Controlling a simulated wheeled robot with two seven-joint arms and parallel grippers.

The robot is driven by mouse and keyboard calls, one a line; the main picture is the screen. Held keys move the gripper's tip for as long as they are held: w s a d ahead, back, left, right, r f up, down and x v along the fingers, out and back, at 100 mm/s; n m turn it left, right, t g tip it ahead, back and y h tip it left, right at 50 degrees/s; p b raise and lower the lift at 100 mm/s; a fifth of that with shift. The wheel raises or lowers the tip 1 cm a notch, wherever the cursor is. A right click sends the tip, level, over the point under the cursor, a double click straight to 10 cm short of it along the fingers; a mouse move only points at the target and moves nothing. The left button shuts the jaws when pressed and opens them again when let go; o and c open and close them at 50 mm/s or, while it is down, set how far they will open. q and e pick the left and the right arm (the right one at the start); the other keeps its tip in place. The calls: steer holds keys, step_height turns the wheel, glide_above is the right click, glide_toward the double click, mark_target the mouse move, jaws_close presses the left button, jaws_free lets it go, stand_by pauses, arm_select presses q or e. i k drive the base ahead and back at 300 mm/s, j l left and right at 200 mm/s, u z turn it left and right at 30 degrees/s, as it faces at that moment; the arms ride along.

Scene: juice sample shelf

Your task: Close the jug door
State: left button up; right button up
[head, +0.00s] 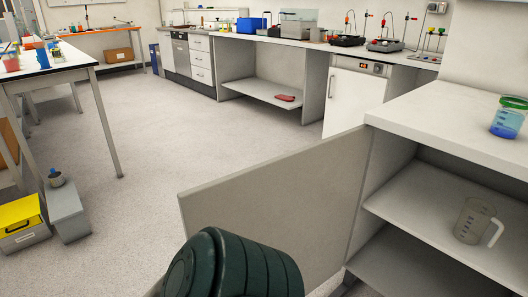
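The jug door (275,205) is a plain light grey panel. It stands wide open, swung out to the left from the front of the white cabinet (430,225) on the right. A clear measuring jug (474,221) with a handle stands upright on the cabinet's inner shelf, behind the open front. Part of one of my arms, dark green and ribbed, shows at the bottom middle and covers the door's lower left part. Neither of my grippers is in view.
A beaker of blue liquid (507,118) with a green rim stands on the cabinet top. A lab counter (330,45) with apparatus runs along the back. A table (50,65), a yellow box (20,222) and a grey box (67,212) are at the left. The floor between is clear.

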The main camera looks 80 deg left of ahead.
mark_target(301, 203)
steer(key=k+j+u, duration=0.2)
steer(key=k, duration=0.6)
steer(key=k+j, duration=0.15)
steer(key=j, duration=0.15)
steer(key=k+j+u, duration=0.1)
steer(key=j, duration=0.2)
steer(key=k+j, duration=0.2)
steer(key=j, duration=0.15)
steer(key=k+j+u, duration=0.1)
steer(key=j, duration=0.2)
steer(key=k+j, duration=0.1)
steer(key=j, duration=0.9)
steer(key=k+u, duration=0.05)
